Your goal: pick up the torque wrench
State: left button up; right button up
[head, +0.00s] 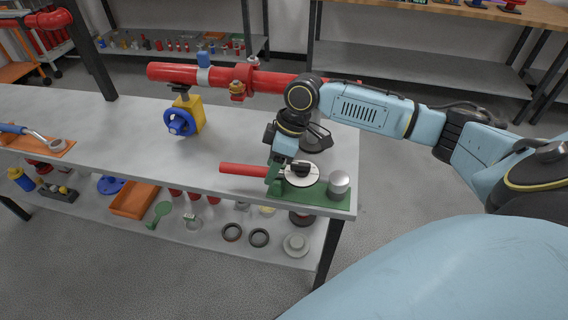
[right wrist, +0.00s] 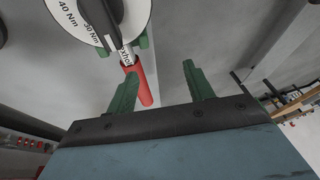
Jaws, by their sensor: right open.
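The torque wrench has a red handle (head: 243,169) and a round white dial (head: 302,175). It lies over a green stand (head: 325,196) at the right end of the grey table, its handle pointing left. In the right wrist view the dial (right wrist: 128,22) shows Nm marks, with the red handle (right wrist: 144,86) beyond it. My right gripper (head: 274,178) is over the wrench near where handle meets dial. Its two green fingers (right wrist: 161,82) are apart, and the handle shows between them but nearer one finger. Contact is not clear. My left gripper is not in view.
A grey metal cylinder (head: 340,183) stands on the stand's right end. A red pipe (head: 205,75) and a yellow valve with a blue wheel (head: 180,122) are behind. A blue-handled tool (head: 14,128) lies on an orange tray at far left. The table's middle is clear.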

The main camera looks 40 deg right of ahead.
aim_at(267, 168)
jog(key=w+d+r+m, duration=0.1)
jog(key=w+d+r, duration=0.2)
jog(key=d+r, duration=0.25)
jog(key=shift+t, duration=0.3)
jog(key=b+x, duration=0.1)
jog(key=x, duration=0.7)
jog(key=shift+d+f, duration=0.1)
jog(key=shift+f, duration=0.1)
jog(key=x, duration=0.3)
jog(key=b+x, duration=0.1)
jog(key=shift+s+a+f, duration=0.1)
jog(key=shift+s+a, duration=0.25)
jog(key=shift+w+a+f, duration=0.1)
jog(key=shift+f, duration=0.15)
jog(key=c, duration=1.1)
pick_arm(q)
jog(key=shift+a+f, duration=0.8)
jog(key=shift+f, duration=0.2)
pick_arm(e)
jog(key=shift+r, duration=0.1)
grip_shut()
